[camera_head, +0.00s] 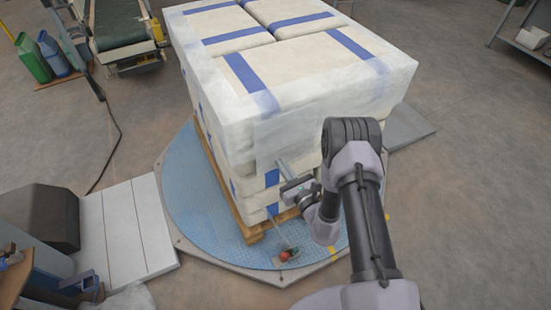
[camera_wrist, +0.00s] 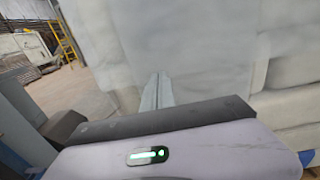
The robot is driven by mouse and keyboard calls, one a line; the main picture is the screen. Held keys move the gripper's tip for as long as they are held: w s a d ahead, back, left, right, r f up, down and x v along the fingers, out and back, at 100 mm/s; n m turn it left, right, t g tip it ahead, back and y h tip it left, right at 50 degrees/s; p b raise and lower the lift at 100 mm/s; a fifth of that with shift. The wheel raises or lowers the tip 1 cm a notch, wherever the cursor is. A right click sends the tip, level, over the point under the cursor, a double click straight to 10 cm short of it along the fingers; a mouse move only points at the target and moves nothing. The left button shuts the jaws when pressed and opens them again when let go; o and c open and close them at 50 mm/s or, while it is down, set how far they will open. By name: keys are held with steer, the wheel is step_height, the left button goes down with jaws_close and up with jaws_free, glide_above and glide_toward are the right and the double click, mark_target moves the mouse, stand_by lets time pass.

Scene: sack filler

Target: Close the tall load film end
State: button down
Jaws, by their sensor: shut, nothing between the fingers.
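The tall load (camera_head: 300,95) is a stack of cream sacks with blue bands, wrapped in clear, whitish film. It stands upright on a wooden pallet (camera_head: 222,187) on a round blue turntable (camera_head: 190,200). My gripper (camera_head: 281,162) is at the load's near side, low down, with its fingers pointing at the film. In the wrist view the fingers (camera_wrist: 157,88) lie together, shut and empty, in front of the pale wrapped face (camera_wrist: 205,50). I cannot tell whether they touch it. I cannot make out a loose film end for sure; my arm hides part of the near side.
A small tool with a red part (camera_head: 285,256) lies on the turntable's near edge. A pale ramp (camera_head: 125,230) and a dark machine (camera_head: 45,215) are at left. Green and blue jugs (camera_head: 32,58) and a conveyor (camera_head: 118,25) stand behind. Floor at right is mostly clear.

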mark_target(271, 148)
steer(key=b+x, duration=0.1)
steer(key=x, duration=0.3)
steer(key=shift+w+a, duration=0.2)
steer(key=shift+w, duration=0.2)
steer(key=shift+a, duration=0.1)
steer(key=shift+w+a, duration=0.15)
steer(key=shift+w, duration=0.2)
steer(key=shift+w+a+r, duration=0.1)
steer(key=shift+w+r, duration=0.1)
steer(key=shift+r, duration=0.2)
